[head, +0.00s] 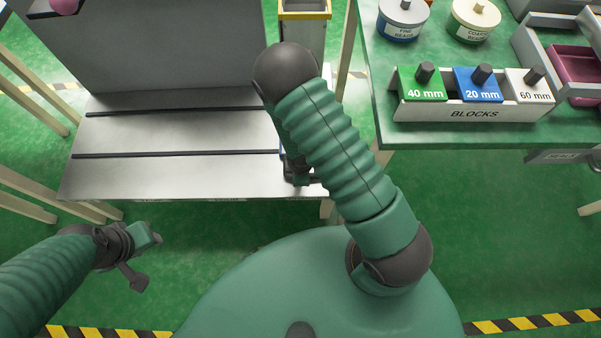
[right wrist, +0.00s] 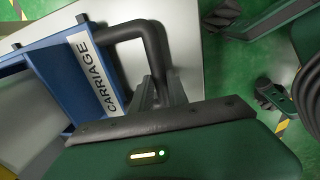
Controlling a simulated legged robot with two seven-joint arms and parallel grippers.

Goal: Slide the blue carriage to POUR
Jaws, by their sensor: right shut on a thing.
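The blue carriage (right wrist: 40,90) shows in the right wrist view with a white CARRIAGE label on its edge. A bent dark handle (right wrist: 155,45) comes off it. My right gripper (right wrist: 163,93) is shut on this handle. In the head view my right gripper (head: 300,175) is at the right end of the grey metal bench (head: 180,178), and my arm hides most of it and the carriage. My left gripper (head: 138,262) is away from the carriage, in front of the bench at lower left; its finger gap is not clear. I cannot read a POUR mark; small labels on the bench's front edge are illegible.
Two dark slots (head: 175,153) run across the bench, whose visible left part is clear. A yellow-rimmed bin (head: 305,12) stands behind it. The right table (head: 400,140) holds a BLOCKS rack (head: 475,113), bead tubs (head: 402,20) and trays.

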